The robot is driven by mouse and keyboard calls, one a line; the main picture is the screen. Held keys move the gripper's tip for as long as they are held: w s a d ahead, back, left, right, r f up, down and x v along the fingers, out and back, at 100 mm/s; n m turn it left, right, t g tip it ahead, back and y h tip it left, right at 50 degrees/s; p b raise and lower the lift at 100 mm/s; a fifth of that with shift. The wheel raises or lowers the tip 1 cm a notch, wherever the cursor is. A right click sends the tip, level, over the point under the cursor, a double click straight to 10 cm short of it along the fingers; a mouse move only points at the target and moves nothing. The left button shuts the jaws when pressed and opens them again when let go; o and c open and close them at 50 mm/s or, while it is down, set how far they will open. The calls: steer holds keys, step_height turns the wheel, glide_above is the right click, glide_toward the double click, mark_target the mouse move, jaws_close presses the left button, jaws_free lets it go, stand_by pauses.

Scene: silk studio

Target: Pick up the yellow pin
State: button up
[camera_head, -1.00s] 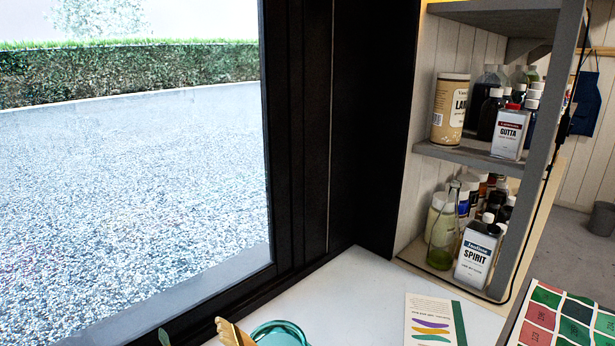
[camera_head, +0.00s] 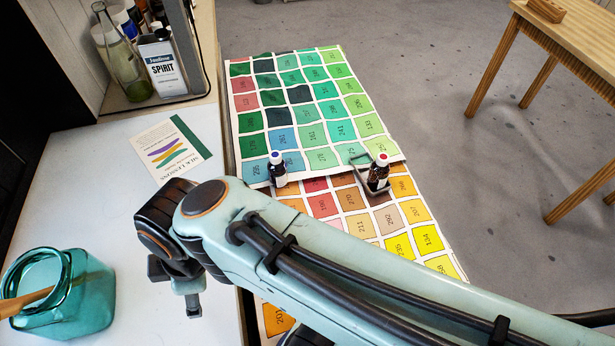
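I cannot make out a yellow pin in the head view. My arm crosses the lower middle of the view, and its end bends down over the white table (camera_head: 75,205). My gripper (camera_head: 193,308) shows only in part below the wrist, small and dark, above the table's right side. Its fingers are not clear enough to tell open from shut, and I see nothing held in it. The arm hides part of the table edge and of the colour charts.
A teal glass jar (camera_head: 85,300) with a wooden stick stands at lower left. A printed card (camera_head: 170,150) lies behind. Colour charts (camera_head: 290,95) bear two small bottles (camera_head: 277,172) (camera_head: 378,175). A shelf (camera_head: 180,50) with bottles stands at the back left. Mid-table is clear.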

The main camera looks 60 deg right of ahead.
steer(key=w+d+f+n+t+h, duration=0.1)
steer(key=w+d+f+n, duration=0.15)
steer(key=d, duration=0.55)
steer(key=w+d+f+n+h, duration=0.1)
steer(key=w+d+f, duration=0.25)
steer(key=d, duration=0.45)
steer(key=s+d+f+m+g, duration=0.2)
steer(key=s+d+f+m, duration=0.2)
steer(key=s+d+f, duration=0.45)
steer(key=s+d+f+m, duration=0.1)
steer(key=s, duration=0.2)
steer(key=s+d+f+m+g, duration=0.1)
steer(key=s, duration=0.3)
steer(key=s+d+f+m, duration=0.1)
steer(key=s, duration=0.3)
steer(key=shift+f+m+g+y, duration=0.1)
steer(key=shift+m+g+y, duration=0.2)
steer(key=shift+m, duration=0.05)
steer(key=shift+s+f, duration=0.2)
steer(key=shift+s, duration=0.1)
steer(key=shift+w+f, duration=0.1)
steer(key=shift+f, duration=3.05)
steer(key=c, duration=0.9)
